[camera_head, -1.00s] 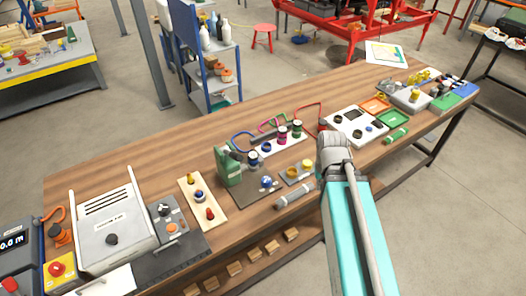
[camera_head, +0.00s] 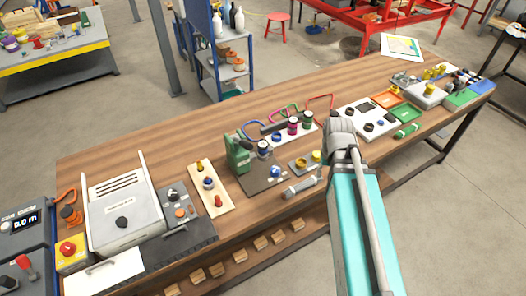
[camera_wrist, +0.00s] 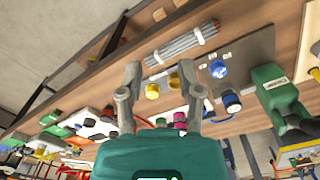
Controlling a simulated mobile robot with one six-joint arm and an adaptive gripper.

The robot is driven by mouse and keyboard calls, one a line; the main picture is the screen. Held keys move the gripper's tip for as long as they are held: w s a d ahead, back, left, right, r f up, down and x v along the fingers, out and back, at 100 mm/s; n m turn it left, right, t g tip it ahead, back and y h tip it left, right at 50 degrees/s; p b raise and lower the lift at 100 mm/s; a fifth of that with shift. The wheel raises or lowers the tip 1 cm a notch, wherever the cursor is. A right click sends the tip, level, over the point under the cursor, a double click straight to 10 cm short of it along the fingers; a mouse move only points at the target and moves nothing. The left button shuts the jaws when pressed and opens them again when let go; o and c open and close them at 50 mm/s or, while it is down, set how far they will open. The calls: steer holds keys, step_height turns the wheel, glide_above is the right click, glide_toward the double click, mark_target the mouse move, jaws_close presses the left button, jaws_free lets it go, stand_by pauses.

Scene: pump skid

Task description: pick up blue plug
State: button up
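The blue plug (camera_head: 263,148) is a dark upright cylinder with a blue band, left of a magenta plug (camera_head: 292,125) and a green plug (camera_head: 307,118). A blue cable loop rises behind it. In the wrist view, a dark cylinder with a blue band (camera_wrist: 231,101), seemingly the same plug, lies right of my fingers. My gripper (camera_wrist: 160,75) is open there, with nothing visible held between its two grey fingers. In the head view, my arm's end is right of the plugs and hides the fingers.
The wooden bench (camera_head: 130,155) is clear at the back left.

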steer(key=o, duration=0.6)
steer(key=w+a+n, duration=0.1)
steer(key=w+a, duration=0.1)
steer(key=w, duration=0.2)
steer(key=w+a+n, duration=0.2)
steer(key=w+a, duration=0.1)
steer(key=w, duration=0.1)
steer(key=w+a+n, duration=0.2)
steer(key=w+a, duration=0.1)
steer(key=w, duration=0.1)
steer(key=shift+w+a+f, duration=0.1)
steer(key=shift+w+f, duration=0.05)
steer(key=shift+f, duration=0.05)
steer(key=n, duration=0.7)
glide_above(263, 144)
steer(key=shift+a+f+b, duration=0.1)
steer(key=shift+f+b, duration=0.05)
steer(key=shift+b, duration=0.15)
steer(key=shift+w+f, duration=0.1)
step_height(263, 144, down, 8)
steer(key=b, duration=0.8)
steer(key=shift+f+b, duration=0.25)
steer(key=shift+b, duration=0.05)
steer(key=shift+f+b, duration=2.6)
steer(key=shift+c, duration=0.2)
